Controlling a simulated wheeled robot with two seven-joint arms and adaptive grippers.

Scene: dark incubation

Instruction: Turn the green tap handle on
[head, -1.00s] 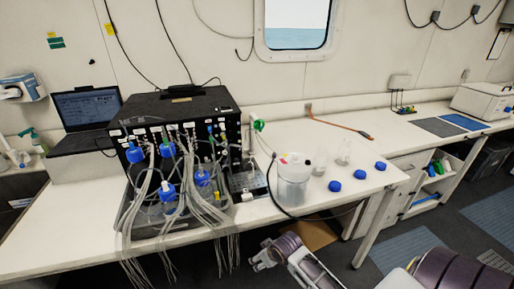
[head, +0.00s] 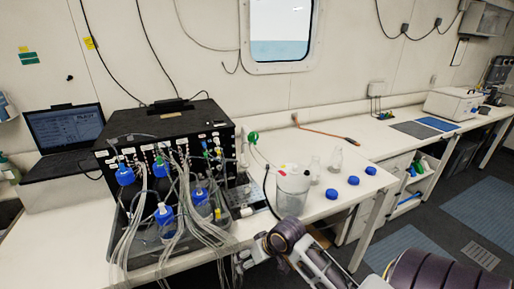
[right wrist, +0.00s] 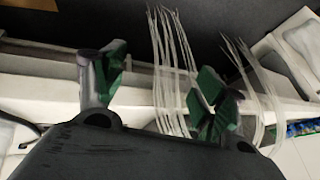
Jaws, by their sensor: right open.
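The green tap handle (head: 253,137) is a small round green piece at the right side of the black box (head: 165,130), above the bench. It is not seen in the right wrist view. My right gripper (head: 240,262) is low in the head view, in front of the bench's front edge, well below and apart from the handle. My left gripper is not in view.
Blue-capped bottles (head: 165,215) with hanging clear tubes (head: 205,225) stand before the box. A clear container (head: 292,190), small glass bottles (head: 334,160) and blue caps (head: 353,180) are to the right. Loose tube ends (right wrist: 170,60) hang beyond the fingers in the wrist view.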

